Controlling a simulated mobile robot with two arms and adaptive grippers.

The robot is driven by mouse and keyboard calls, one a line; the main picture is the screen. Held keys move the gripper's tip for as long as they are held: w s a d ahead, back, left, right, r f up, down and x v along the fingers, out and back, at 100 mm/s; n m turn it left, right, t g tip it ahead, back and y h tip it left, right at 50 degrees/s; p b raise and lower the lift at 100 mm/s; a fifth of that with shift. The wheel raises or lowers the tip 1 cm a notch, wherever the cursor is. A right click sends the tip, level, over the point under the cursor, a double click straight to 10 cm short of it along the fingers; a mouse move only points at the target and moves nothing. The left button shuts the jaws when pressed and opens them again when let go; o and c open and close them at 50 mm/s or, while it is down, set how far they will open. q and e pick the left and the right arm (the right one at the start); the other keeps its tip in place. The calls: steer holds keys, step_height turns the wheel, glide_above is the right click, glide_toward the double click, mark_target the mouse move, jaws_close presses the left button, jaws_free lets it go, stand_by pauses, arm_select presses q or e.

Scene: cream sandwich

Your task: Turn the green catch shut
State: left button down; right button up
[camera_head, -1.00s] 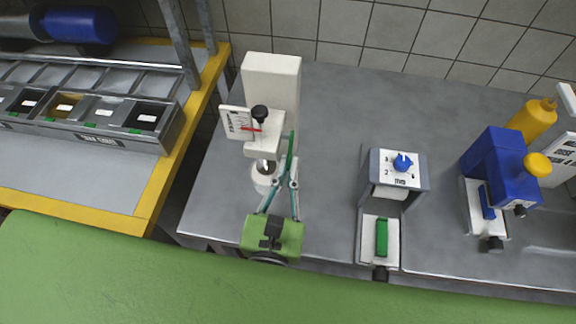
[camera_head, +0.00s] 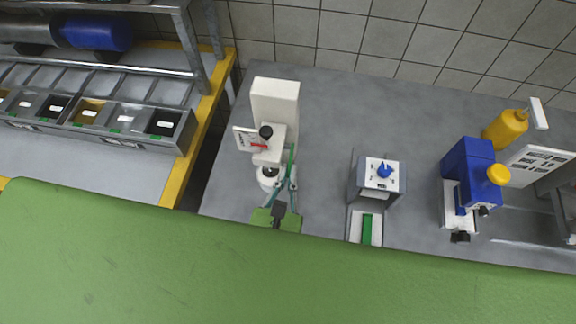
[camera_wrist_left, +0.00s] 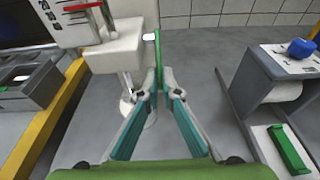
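A thin green lever (camera_head: 292,160) stands upright on the right side of the white dispenser (camera_head: 275,100), in the left of the counter. It also shows in the left wrist view (camera_wrist_left: 158,62). My left gripper (camera_head: 283,184) is just in front of it. In the left wrist view the fingers (camera_wrist_left: 159,88) come close together on either side of the lever's lower part; whether they touch it I cannot tell. A green bar (camera_head: 367,229) lies on the white base of the grey machine, also seen in the left wrist view (camera_wrist_left: 288,150), away from my gripper. My right gripper is not in view.
The grey machine (camera_head: 378,180) with a blue knob stands to the right. A blue machine (camera_head: 467,165) and a yellow bottle (camera_head: 505,130) are farther right. A bin rack (camera_head: 110,125) stands on the yellow-edged table at left. Counter between the machines is clear.

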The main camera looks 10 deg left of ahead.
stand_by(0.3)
arm_select(q)
steer(key=c, duration=2.2)
jaws_free()
steer(key=shift+w, duration=0.15)
steer(key=shift+c, duration=0.2)
steer(key=v, duration=1.2)
